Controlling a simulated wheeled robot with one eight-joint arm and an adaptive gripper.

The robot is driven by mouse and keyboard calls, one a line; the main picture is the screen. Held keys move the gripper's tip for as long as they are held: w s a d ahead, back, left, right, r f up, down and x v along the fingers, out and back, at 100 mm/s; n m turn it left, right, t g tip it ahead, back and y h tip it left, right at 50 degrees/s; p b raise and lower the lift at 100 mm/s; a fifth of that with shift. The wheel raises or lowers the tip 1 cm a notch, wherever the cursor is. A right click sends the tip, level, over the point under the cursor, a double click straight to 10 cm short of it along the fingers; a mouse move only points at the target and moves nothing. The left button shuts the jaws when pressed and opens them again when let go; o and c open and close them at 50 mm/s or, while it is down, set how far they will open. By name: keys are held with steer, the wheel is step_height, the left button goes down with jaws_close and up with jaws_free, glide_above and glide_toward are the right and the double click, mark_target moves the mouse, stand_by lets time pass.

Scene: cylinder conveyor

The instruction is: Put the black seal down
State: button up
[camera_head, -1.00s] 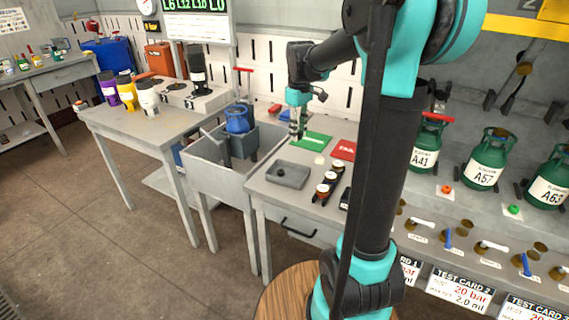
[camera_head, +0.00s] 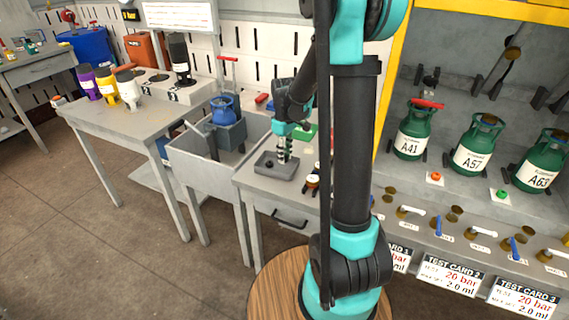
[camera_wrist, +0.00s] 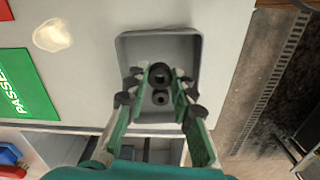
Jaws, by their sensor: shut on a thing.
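A black seal (camera_wrist: 159,75), a small ring, sits between the fingertips of my gripper (camera_wrist: 160,79), which is shut on it. My gripper (camera_head: 284,158) points down over the shallow grey tray (camera_head: 262,170), which also shows in the wrist view (camera_wrist: 193,45). A second, smaller-looking black ring (camera_wrist: 160,97) shows just below the held seal in the wrist view, within the tray outline. The gap between the held seal and the tray floor cannot be told. In the head view the fingers hide the seal.
A green card (camera_wrist: 28,85) marked PASSED and a pale round patch (camera_wrist: 52,35) lie left of the tray in the wrist view. A sink (camera_head: 185,160) with a blue cylinder (camera_head: 226,108) stands left of the bench.

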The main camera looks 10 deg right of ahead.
mark_target(285, 170)
steer(key=shift+f, duration=2)
steer(key=shift+f, duration=0.15)
steer(key=o, duration=0.8)
